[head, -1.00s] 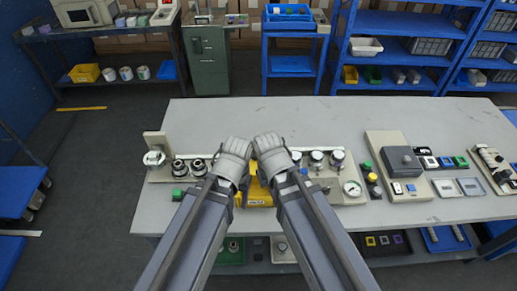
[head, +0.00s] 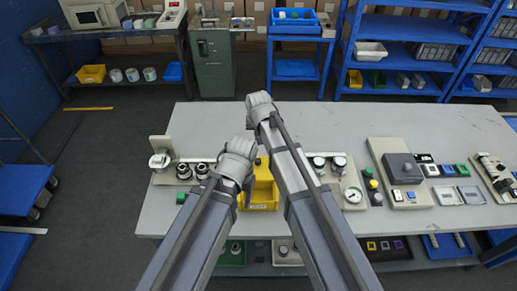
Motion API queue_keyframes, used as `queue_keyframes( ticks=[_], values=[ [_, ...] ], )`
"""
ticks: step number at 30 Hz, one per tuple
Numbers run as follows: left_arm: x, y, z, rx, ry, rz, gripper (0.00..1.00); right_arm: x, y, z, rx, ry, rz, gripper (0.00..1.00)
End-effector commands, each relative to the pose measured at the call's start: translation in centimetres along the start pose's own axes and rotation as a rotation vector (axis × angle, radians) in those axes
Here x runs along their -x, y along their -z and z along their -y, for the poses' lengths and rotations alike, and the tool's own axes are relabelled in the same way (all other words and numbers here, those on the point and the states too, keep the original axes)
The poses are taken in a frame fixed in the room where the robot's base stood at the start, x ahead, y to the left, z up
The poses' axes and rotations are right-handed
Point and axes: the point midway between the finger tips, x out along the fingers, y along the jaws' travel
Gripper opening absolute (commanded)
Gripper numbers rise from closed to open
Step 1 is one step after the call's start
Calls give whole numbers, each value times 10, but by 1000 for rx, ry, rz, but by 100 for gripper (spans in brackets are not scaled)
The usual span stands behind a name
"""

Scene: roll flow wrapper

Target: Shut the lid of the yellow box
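The yellow box (head: 263,207) stands on the grey table near its front edge, partly hidden between my two arms. It has a label on its front and its inside shows from above. A yellow part rises at its back, but I cannot tell exactly how the lid stands. My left gripper (head: 247,187) is at the box's left side, pointing down; whether it touches is unclear. My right gripper (head: 259,104) is beyond the box, over the table's far edge; its fingers are hidden behind the wrist. I cannot tell if either gripper is open or shut.
A row of fittings with round knobs (head: 184,171) lies left of the box. A gauge (head: 353,195) and a panel with a grey block (head: 403,167) stand to the right. The back of the table (head: 340,125) is clear.

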Motion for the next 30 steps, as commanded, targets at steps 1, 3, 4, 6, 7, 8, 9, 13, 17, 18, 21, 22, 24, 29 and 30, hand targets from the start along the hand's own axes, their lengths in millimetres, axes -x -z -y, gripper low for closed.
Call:
queue_keyframes(
  ticks=[1, 3, 4, 6, 7, 8, 9, 13, 17, 18, 21, 22, 24, 29, 30],
  values=[
    [-2, 0, 0, 0, 0, 0, 62, -2, -1, 0, 0, 0, 0, 0],
    [-5, 0, 0, 0, 0, 0, 62, -5, -1, 0, 1, 0, 1, 0],
    [-7, 0, -1, 0, 0, 0, 62, -7, -1, 0, 1, 0, 1, 0],
    [-12, 1, -1, 1, 0, 0, 62, -13, -1, 0, 1, 0, 1, 0],
    [-15, 1, -1, 1, 0, 0, 62, -15, -1, 0, 1, -1, 1, 0],
    [-18, 1, -2, 1, 0, 0, 62, -18, -2, 0, 1, -1, 1, 0],
    [-22, 1, -2, 1, 0, 0, 62, -23, -2, 0, 1, -1, 2, 0],
    [-38, 2, -4, 2, 0, 0, 62, -40, -2, 0, 1, -1, 2, 0],
    [-56, 3, -5, 2, 0, 0, 62, -60, -2, 0, 1, -1, 2, 0],
    [-62, 4, -6, 2, 0, 0, 62, -66, -2, 0, 1, -1, 2, 0],
    [-76, 4, -7, 2, 0, 0, 62, -80, -2, 0, 1, -1, 2, 0],
    [-80, 5, -8, 2, 0, 0, 62, -85, -2, 0, 1, -1, 2, 0],
    [-90, 5, -9, 2, 0, 0, 62, -95, -2, 0, 1, -1, 2, 0],
    [-94, 6, -9, 2, 0, 0, 62, -94, -18, -1, 2, 0, 2, 0],
    [-93, 6, -9, 2, 0, 0, 62, -91, -24, -1, 3, 0, 2, 0]
  ],
)
